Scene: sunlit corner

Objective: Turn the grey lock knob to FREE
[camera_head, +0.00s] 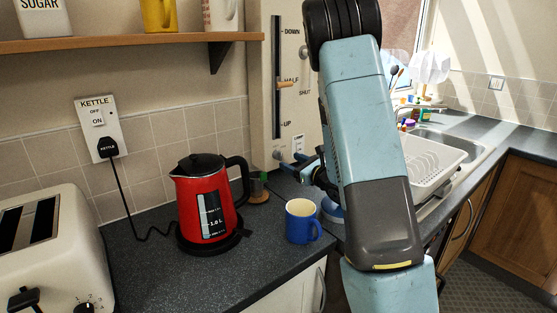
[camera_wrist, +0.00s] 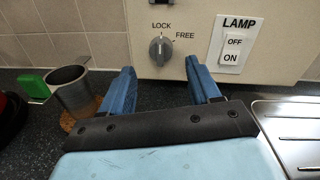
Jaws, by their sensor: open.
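The grey lock knob (camera_wrist: 162,49) is on the cream panel in the wrist view, with LOCK printed above it and FREE to its upper right. Its pointer mark appears to point up toward LOCK, but it is small. My gripper (camera_wrist: 163,82) has its two blue fingers spread apart, with nothing between them. The fingers are below the knob in the picture, one to each side, and do not touch it. In the head view my gripper (camera_head: 298,163) is near the lower part of the panel, partly hidden by my arm.
A LAMP switch (camera_wrist: 232,50) is right of the knob. A grey metal cup (camera_wrist: 72,88) and a green block (camera_wrist: 33,84) are at left. A red kettle (camera_head: 208,205) and blue mug (camera_head: 302,222) stand on the counter. A slider (camera_head: 285,85) is higher on the panel.

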